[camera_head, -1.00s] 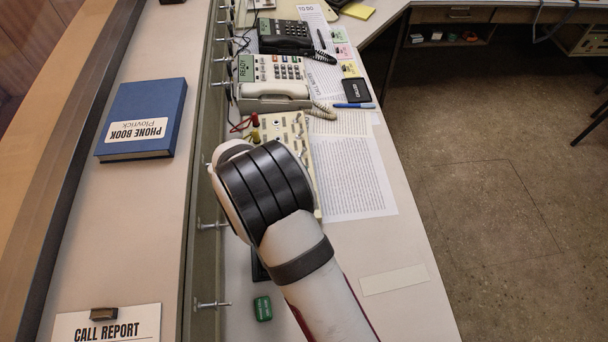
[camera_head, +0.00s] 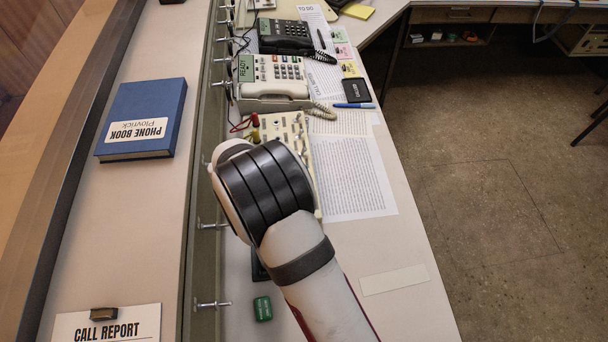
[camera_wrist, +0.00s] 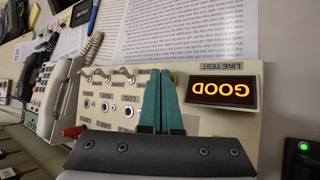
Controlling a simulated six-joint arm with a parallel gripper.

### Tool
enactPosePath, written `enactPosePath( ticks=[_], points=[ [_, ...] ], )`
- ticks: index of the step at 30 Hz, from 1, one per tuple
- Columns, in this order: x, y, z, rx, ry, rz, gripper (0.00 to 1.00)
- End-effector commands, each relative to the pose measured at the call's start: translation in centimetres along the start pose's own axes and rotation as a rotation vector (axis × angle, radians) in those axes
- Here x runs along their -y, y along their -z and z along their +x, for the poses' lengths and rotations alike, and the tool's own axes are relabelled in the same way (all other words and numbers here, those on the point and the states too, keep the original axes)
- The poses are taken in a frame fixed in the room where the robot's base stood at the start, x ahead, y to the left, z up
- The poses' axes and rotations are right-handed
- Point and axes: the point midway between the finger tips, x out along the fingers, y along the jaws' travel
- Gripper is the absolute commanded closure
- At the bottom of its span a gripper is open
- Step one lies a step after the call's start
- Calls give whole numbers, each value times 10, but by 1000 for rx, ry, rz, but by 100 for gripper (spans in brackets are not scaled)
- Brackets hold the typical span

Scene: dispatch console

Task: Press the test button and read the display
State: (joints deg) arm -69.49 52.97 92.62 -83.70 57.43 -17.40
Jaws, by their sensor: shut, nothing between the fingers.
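The cream test panel (camera_wrist: 215,125) fills the middle of the wrist view, with switches, jacks and a "LINE TEST" label (camera_wrist: 222,68). Its display (camera_wrist: 222,92) is lit and reads "GOOD" in amber letters, upside down in this view. My gripper (camera_wrist: 161,76) has teal fingers, shut together with nothing between them, over the panel left of the display. I cannot make out the test button; the fingers hide that part of the panel. I cannot tell whether the fingertips touch the panel. In the head view part of the panel (camera_head: 290,128) shows beyond my arm, which hides the gripper and display.
A cream phone (camera_head: 272,88) and a black phone (camera_head: 285,37) stand beyond the panel. Printed sheets (camera_head: 350,178) lie to its right. A blue phone book (camera_head: 145,118) lies on the left ledge. A dark box with a green light (camera_wrist: 303,147) is right of the panel.

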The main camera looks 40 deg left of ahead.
Motion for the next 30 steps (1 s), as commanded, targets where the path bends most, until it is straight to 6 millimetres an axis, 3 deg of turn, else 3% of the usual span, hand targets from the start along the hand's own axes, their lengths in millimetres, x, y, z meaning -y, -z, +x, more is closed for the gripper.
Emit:
enactPosePath(
  ticks=[13,30],
  points=[
    [-5,-5,-7,0,-1,0,100],
    [-29,-29,-40,0,-1,0,100]
  ],
)
